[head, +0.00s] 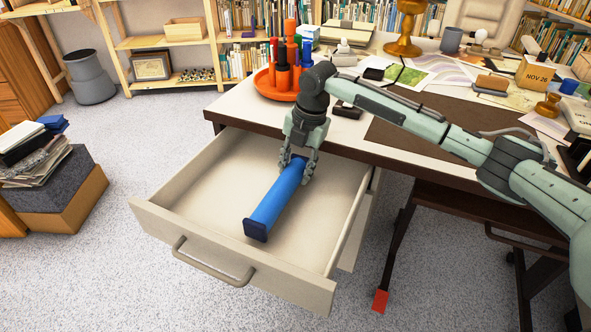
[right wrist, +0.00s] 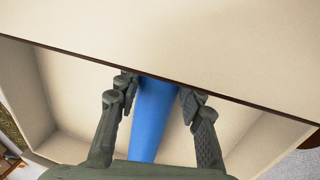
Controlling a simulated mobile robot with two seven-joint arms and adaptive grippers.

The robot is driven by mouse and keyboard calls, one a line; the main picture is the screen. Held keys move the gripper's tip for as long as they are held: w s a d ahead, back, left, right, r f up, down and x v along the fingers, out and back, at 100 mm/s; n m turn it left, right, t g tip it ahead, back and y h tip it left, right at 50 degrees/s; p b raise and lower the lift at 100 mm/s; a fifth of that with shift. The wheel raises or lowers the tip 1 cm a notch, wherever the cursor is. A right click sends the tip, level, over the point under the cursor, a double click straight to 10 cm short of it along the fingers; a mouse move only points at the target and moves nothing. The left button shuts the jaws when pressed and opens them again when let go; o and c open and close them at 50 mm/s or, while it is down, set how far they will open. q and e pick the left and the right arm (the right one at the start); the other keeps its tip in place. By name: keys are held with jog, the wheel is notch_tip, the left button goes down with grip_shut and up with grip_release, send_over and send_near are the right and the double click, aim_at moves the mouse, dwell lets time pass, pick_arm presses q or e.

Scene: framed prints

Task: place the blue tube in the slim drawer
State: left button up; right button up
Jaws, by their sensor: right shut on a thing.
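The blue tube (head: 277,199) has a dark blue end cap and is inside the open slim drawer (head: 178,183), or just above its floor. I cannot tell whether it touches the floor. My right gripper (head: 298,165) is over the drawer, shut on the far end of the tube. In the right wrist view, the tube (right wrist: 151,122) runs between the two fingers (right wrist: 155,92), with the drawer (right wrist: 65,100) around and below it. The tube's far end is partly hidden by the gripper. My left gripper is not in view.
The desk (head: 405,143) stands behind and right of the drawer. An orange tray (head: 262,88) with several red, black and blue tubes is on its left corner. Papers, a stamp and books crowd the desk's right side. Much of the drawer floor is bare.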

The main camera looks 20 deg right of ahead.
jog(key=shift+w+d+f, duration=0.1)
jog(key=shift+w+f, duration=0.15)
jog(key=shift+w, duration=0.2)
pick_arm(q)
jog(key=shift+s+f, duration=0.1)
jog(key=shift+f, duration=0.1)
pick_arm(e)
jog(key=shift+f, duration=0.3)
jog(key=shift+f, duration=0.1)
jog(key=o, duration=1.2)
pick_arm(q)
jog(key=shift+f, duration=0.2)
pick_arm(e)
jog(key=shift+o, duration=0.2)
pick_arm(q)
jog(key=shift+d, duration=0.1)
